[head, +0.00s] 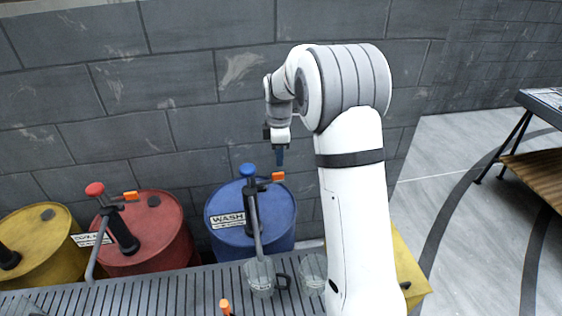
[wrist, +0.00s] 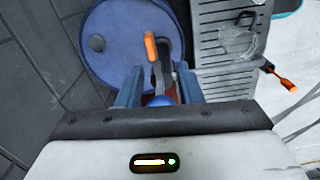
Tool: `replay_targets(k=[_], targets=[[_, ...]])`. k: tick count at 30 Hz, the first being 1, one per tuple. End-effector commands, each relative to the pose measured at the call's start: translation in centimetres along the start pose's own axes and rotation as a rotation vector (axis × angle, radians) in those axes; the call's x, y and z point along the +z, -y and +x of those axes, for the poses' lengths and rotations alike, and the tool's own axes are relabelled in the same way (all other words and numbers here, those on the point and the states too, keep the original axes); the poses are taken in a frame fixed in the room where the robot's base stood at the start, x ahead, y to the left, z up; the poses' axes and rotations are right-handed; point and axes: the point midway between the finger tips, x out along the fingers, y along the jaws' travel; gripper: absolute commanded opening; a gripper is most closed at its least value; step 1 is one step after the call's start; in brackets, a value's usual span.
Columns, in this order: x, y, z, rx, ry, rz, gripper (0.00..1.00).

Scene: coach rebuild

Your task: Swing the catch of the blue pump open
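The blue pump (head: 253,212) stands on a blue drum (head: 230,238) labelled WASH. It has a round blue knob (head: 247,170) on top and an orange-tipped catch (head: 277,177) sticking out to the right. My gripper (head: 280,158) points down just above the catch in the head view, apart from it. In the wrist view my gripper (wrist: 159,88) is open, with a blue finger on each side. The blue knob (wrist: 158,100) and the orange catch (wrist: 151,47) show between or just beyond the fingers. The gap in depth is hard to judge.
A red drum (head: 150,235) with a red-knobbed pump and a yellow drum (head: 38,245) stand to the left. A glass mug (head: 262,280) stands on the slatted counter (head: 170,292) under the blue pump's spout, beside another glass (head: 313,272). A block wall (head: 180,90) is behind.

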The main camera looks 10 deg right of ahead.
Motion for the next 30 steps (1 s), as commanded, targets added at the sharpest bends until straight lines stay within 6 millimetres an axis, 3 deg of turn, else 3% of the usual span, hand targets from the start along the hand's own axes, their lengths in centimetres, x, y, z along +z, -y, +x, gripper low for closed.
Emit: replay_targets(k=[3,8,21,30], targets=[[-0.1,-1.3,0.5,-0.011,0.0,-0.07,0.33],[-0.2,-1.8,1.6,-0.017,0.001,-0.105,0.33],[-0.3,-1.6,7.9,-0.018,0.001,-0.105,0.33],[-0.3,-1.6,8.8,-0.014,0.001,-0.105,0.33]])
